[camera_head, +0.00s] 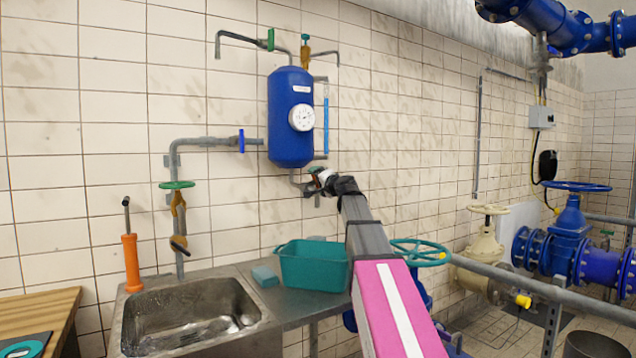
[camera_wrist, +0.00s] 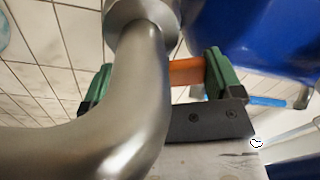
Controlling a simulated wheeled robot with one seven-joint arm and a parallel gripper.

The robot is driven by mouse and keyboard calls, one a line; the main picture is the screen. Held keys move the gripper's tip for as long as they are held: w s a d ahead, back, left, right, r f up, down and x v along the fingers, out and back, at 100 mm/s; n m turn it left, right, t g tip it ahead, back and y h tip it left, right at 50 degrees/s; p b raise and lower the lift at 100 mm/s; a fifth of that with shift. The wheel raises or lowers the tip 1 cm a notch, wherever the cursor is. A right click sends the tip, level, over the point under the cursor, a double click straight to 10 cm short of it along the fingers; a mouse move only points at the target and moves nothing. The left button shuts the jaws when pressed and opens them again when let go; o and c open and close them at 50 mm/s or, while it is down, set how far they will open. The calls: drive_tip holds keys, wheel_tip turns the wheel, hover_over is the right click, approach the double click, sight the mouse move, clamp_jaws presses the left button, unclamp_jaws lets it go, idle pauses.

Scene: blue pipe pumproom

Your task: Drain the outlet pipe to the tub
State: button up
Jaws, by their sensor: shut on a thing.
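The blue tank (camera_head: 290,120) with a white gauge is fixed to the tiled wall. The outlet pipe (camera_head: 297,183) comes out under it, and a grey bent pipe (camera_wrist: 140,90) fills much of the wrist view. In the wrist view, green parts (camera_wrist: 217,72) and an orange part (camera_wrist: 186,72) show behind the pipe. My gripper (camera_head: 320,183) is at this valve, shut on its handle; the pipe partly hides the grip. The teal tub (camera_head: 314,268) stands empty-looking on the counter below the outlet.
Wall pipes with valves surround the tank. Large blue pipes (camera_head: 575,240) are at right.

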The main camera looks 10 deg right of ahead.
idle(0.4)
drive_tip(key=o, duration=0.7)
drive_tip(key=shift+o, duration=0.2)
drive_tip(key=v, duration=1)
drive_tip(key=shift+s+d+f, duration=0.2)
drive_tip(key=shift+s, duration=0.15)
